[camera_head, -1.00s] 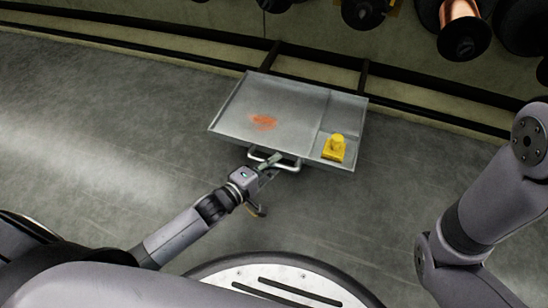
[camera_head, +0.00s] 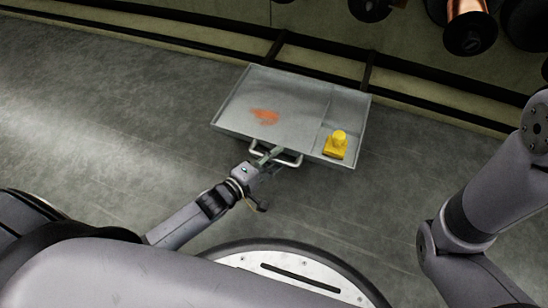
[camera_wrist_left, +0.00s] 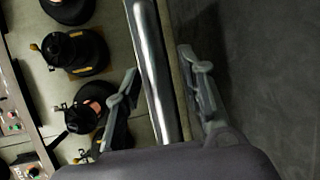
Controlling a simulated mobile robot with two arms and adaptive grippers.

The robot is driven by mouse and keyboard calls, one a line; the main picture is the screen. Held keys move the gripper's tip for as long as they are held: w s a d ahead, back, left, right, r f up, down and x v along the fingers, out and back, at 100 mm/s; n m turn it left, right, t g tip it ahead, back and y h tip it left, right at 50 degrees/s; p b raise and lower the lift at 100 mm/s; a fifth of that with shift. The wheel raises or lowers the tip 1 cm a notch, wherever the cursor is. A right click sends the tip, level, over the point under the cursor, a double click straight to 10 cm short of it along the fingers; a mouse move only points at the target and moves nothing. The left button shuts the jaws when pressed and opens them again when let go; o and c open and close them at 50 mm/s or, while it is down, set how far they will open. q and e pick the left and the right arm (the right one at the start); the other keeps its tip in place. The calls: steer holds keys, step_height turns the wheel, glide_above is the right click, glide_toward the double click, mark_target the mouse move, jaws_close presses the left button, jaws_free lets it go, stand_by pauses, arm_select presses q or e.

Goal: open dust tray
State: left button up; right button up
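The dust tray (camera_head: 228,115) is a shallow grey metal tray standing well out from the rack over the floor. An orange-red smear (camera_head: 264,116) marks its floor, and a yellow block with a knob (camera_head: 337,145) sits in its right section. A bar handle (camera_head: 292,162) runs along its front edge. My left gripper (camera_head: 268,156) is at this handle. In the left wrist view, its fingers (camera_wrist_left: 160,85) lie on either side of the shiny handle bar (camera_wrist_left: 157,80); the contact itself is hard to see. My right gripper is out of view; only the right arm shows.
The rack's dark rails (camera_head: 400,91) run behind the tray. Spools (camera_head: 470,30) hang at the upper right. They also show in the left wrist view (camera_wrist_left: 75,50). Open grey floor (camera_head: 90,120) lies left of the tray.

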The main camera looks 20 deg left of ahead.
arm_select(q)
steer(key=v, duration=1.2)
stand_by(0.3)
